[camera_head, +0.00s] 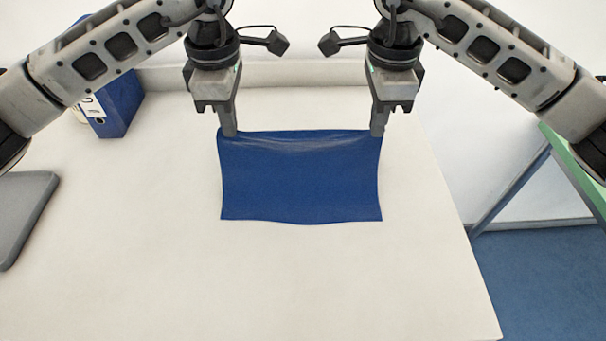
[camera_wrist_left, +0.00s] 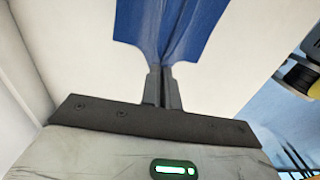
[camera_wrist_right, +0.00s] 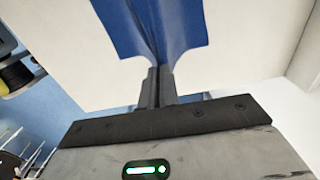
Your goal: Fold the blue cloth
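The blue cloth (camera_head: 300,185) is spread on the white table, with its far edge raised and sagging slightly between my grippers. My left gripper (camera_head: 229,133) is shut on the cloth's far left corner. The cloth gathers into its fingers in the left wrist view (camera_wrist_left: 163,90). My right gripper (camera_head: 377,133) is shut on the far right corner. The cloth runs into its fingers in the right wrist view (camera_wrist_right: 155,88). The near edge of the cloth lies toward the front of the table and is slightly curved.
The white table (camera_head: 330,290) is clear in front of the cloth and on both sides. A grey tray-like object (camera_head: 25,215) lies at the left edge. A blue binder (camera_head: 118,105) stands at the back left. A green-edged surface (camera_head: 580,175) is off to the right.

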